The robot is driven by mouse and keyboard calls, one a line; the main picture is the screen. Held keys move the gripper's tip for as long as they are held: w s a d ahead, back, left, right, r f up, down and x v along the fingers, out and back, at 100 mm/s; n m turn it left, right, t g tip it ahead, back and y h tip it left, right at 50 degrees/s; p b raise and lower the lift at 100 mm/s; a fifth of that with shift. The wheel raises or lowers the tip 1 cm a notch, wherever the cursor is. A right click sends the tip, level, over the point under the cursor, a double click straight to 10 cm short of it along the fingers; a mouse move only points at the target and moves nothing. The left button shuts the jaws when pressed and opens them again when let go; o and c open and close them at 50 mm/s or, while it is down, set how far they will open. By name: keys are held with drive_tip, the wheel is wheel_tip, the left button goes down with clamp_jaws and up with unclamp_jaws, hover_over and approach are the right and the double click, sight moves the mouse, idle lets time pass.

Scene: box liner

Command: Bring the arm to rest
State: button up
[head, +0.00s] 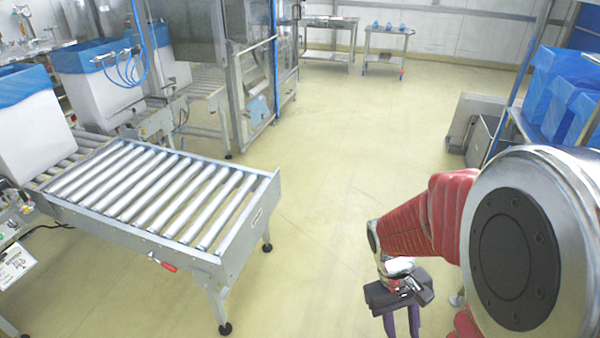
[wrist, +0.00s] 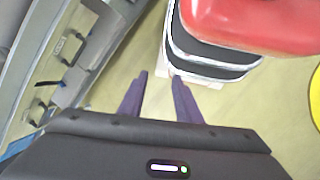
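My arm comes in at the right of the head view, with a red sleeve and a grey round joint. It hangs bent, with my gripper (head: 402,322) low over the bare floor, pointing down. In the wrist view the two purple fingers of my gripper (wrist: 159,76) are apart with nothing between them. The fingertips in the head view are cut off by the bottom edge.
A roller conveyor (head: 150,192) stands at the left, apart from my arm. White bins with blue liners (head: 97,78) stand behind it. Blue-lined containers (head: 548,85) are at the right, near my arm. The floor (head: 330,180) between is clear. Carts (head: 388,42) stand far back.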

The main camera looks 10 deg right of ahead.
drive_tip(key=w+a+r+t+y, duration=0.1)
drive_tip(key=a+r+t, duration=0.3)
drive_tip(key=r, duration=0.5)
drive_tip(key=w+a+r+t+y, duration=0.1)
drive_tip(key=a+r+t, duration=0.4)
drive_tip(key=a+r, duration=0.3)
wheel_tip(320, 180, up, 3)
drive_tip(key=shift+f, duration=0.2)
drive_tip(key=shift+s, duration=0.1)
